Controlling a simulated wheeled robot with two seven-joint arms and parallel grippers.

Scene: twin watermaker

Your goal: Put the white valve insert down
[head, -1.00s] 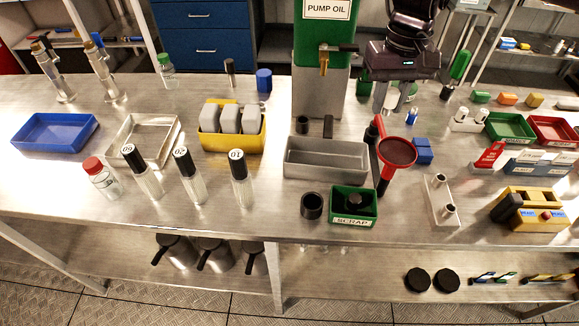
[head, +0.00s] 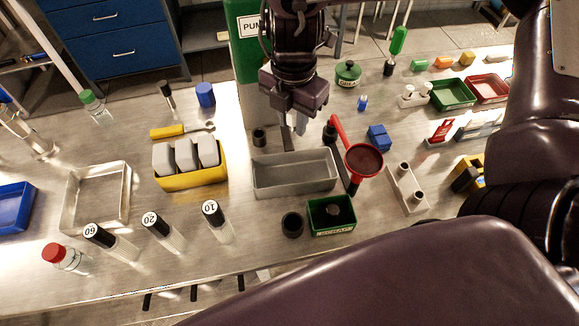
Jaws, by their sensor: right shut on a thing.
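My right gripper (head: 302,124) hangs down from the top of the head view, in front of the green pump oil container (head: 243,38). Its fingers are close together and point down, just above and behind the far right part of the grey tray (head: 293,173). It is shut on a small pale piece, taken as the white valve insert, which I can barely tell apart from the fingers. Two small white upright pieces stand on a pale holder (head: 413,101) to the right. My left gripper is out of view.
A red funnel (head: 363,163) stands right of the grey tray, with a green scrap bin (head: 331,215) and black cup (head: 292,225) in front. A yellow caddy (head: 190,178) is left. My dark arm links cover the right and bottom.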

